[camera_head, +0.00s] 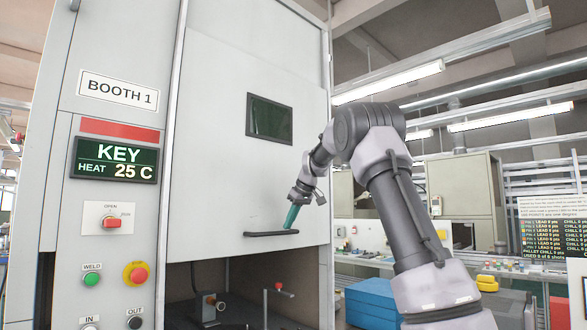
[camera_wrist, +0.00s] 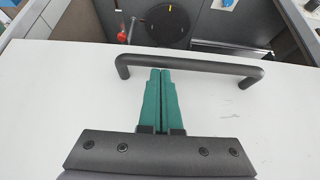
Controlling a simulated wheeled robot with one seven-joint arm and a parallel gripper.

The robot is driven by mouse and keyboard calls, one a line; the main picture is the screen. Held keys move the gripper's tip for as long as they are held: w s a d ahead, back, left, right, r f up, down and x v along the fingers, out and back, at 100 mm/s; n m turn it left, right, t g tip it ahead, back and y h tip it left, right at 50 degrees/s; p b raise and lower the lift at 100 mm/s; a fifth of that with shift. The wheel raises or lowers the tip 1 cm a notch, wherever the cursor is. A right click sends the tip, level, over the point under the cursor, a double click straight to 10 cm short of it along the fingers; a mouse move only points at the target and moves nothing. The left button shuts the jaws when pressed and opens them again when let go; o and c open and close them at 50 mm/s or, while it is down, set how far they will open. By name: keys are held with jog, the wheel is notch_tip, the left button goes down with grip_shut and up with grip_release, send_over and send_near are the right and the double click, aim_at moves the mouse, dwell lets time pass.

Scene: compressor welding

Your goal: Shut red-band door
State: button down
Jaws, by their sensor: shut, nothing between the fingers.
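The booth door (camera_head: 215,150) is a pale grey vertical panel with a small dark window and a dark bar handle (camera_head: 262,234) near its lower edge. It stands part-way up, with an open gap below it. A red band (camera_head: 119,130) is on the panel left of the door, under the BOOTH 1 sign. My gripper (camera_head: 289,226) has its teal fingers shut and empty, tips at the handle's right part. In the wrist view the fingertips (camera_wrist: 161,71) meet the line of the handle (camera_wrist: 195,63); I cannot tell whether they touch it.
Inside the gap are a dark round plate (camera_wrist: 168,25), a red-topped clamp (camera_head: 278,287) and a grey fixture (camera_head: 208,306). The control panel (camera_head: 105,220) with buttons is at left. A blue box (camera_head: 372,302) and a bench (camera_head: 365,262) stand to the right.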

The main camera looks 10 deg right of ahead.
notch_tip(320, 180, down, 39)
jog(key=shift+r, duration=0.2)
